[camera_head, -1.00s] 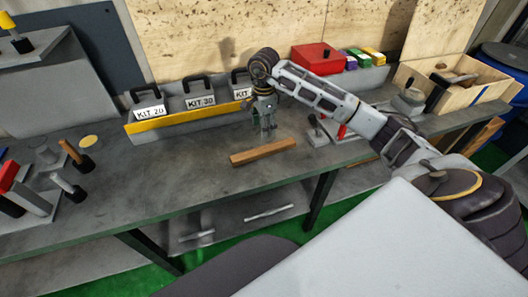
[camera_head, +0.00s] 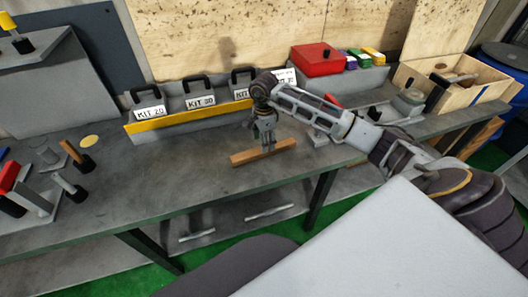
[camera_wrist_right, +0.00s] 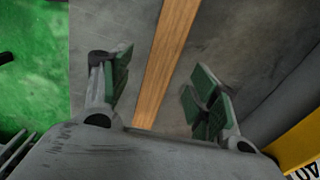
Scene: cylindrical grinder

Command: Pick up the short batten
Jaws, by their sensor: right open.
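The short batten (camera_head: 250,155) is a light brown wooden bar lying on the grey workbench (camera_head: 140,205) near its front edge. My right gripper (camera_head: 267,146) points down over the batten, near its middle. In the right wrist view the batten (camera_wrist_right: 168,60) runs between the two open green-padded fingers of my right gripper (camera_wrist_right: 160,95), with clear space on both sides. I cannot tell exactly how high the fingertips are above the bench. My left gripper does not show.
A grey tray with a yellow front edge (camera_head: 180,125) holds labelled kit boxes behind the batten. A red box (camera_head: 317,60) and a wooden crate (camera_head: 470,85) stand at the back right. Handled tools (camera_head: 72,185) stand at the left. The bench left of the batten is clear.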

